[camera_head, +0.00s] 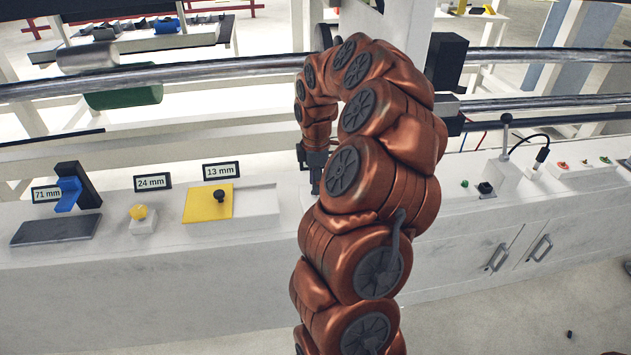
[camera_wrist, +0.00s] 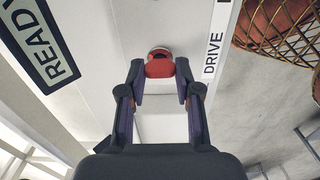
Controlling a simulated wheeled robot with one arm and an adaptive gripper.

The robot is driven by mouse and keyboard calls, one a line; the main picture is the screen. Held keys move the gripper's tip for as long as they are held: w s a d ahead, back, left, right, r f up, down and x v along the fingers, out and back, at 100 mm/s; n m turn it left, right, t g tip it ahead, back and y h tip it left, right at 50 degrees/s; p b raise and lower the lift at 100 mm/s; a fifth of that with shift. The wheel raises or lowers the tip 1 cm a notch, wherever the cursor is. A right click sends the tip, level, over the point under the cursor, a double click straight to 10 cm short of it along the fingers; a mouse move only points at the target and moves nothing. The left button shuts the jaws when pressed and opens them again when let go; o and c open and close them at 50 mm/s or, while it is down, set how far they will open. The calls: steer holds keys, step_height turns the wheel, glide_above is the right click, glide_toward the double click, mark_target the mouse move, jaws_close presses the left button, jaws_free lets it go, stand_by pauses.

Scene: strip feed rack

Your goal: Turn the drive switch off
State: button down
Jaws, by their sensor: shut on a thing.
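The drive switch (camera_wrist: 159,68) shows in the wrist view as a red knob on a pale round base, near a white strip lettered "DRIVE" (camera_wrist: 212,52). My gripper (camera_wrist: 159,75) has a finger on each side of the knob and is shut on it. The fingers hide the knob's sides, and I cannot tell which setting it is at. In the head view my gripper (camera_head: 315,182) points down at the white bench, mostly hidden behind my copper arm, and the switch is hidden there.
A "READY" label (camera_wrist: 42,45) lies left of the switch. Right of my arm are an upright lever (camera_head: 505,135) and a black plug (camera_head: 542,155). Metal rails (camera_head: 230,66) cross behind.

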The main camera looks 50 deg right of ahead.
steer(key=shift+m, duration=0.3)
steer(key=m+b, duration=0.2)
steer(key=m, duration=0.1)
steer(key=shift+f+b, duration=0.15)
steer(key=shift+b, duration=0.15)
steer(key=m+b, duration=0.2)
steer(key=m, duration=0.3)
steer(key=m+b, duration=0.2)
steer(key=m, duration=0.2)
steer(key=shift+d+m, duration=0.1)
steer(key=shift+m, duration=0.2)
steer(key=shift+m+b, duration=0.55)
steer(key=shift+m, duration=1.75)
steer(key=c, duration=0.8)
jaws_free()
steer(key=shift+r, duration=0.2)
